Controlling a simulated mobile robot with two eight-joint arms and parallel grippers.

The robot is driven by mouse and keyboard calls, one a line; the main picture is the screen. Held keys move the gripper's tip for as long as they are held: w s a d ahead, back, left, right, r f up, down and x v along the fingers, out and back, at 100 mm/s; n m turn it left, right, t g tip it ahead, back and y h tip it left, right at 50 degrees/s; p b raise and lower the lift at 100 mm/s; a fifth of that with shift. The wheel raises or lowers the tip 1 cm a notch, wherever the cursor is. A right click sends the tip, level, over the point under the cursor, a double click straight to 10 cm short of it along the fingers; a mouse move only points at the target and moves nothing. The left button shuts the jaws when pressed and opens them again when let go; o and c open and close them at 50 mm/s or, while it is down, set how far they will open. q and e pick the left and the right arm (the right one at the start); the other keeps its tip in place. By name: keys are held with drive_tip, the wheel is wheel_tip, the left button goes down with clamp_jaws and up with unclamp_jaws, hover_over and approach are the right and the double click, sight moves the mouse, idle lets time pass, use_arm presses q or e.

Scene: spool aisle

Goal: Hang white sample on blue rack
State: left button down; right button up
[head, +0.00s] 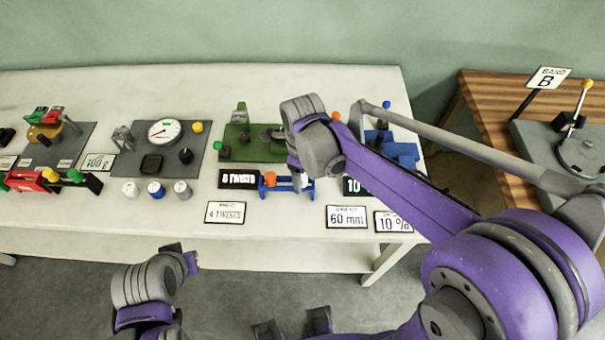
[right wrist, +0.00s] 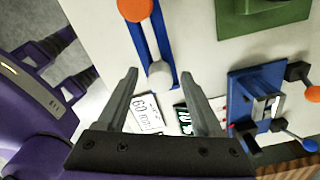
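The blue rack (head: 286,187) lies near the table's front edge, with an orange round piece (head: 270,180) at its left. In the right wrist view the rack (right wrist: 149,40) runs up the picture between my fingers, the orange piece (right wrist: 134,8) at the top. A pale whitish round piece (right wrist: 160,75) is at its lower end; I cannot tell whether it is hung. My right gripper (right wrist: 159,76) is open and empty, its fingers on either side of the pale piece, not visibly touching it. My left arm is at lower left; its fingers are not clear.
Cards (head: 346,217) lie along the front edge. A green base (head: 250,145) is behind the rack, and a blue device (right wrist: 257,100) to its right. A wooden table (head: 500,110) is at far right.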

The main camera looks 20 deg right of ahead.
wheel_tip(320, 180, up, 11)
drive_tip(key=shift+p, duration=0.4)
drive_tip(key=shift+f, duration=0.1)
idle(0.5)
drive_tip(key=s+d+f+n+t, duration=0.2)
drive_tip(key=s+n, duration=0.4)
drive_tip(key=n, duration=0.6)
drive_tip(key=s+d+f+n+t, duration=0.3)
drive_tip(key=s+f+n, duration=0.3)
drive_tip(key=n, duration=0.7)
drive_tip(key=shift+s+d+f, duration=0.3)
drive_tip(key=shift+s+d, duration=0.5)
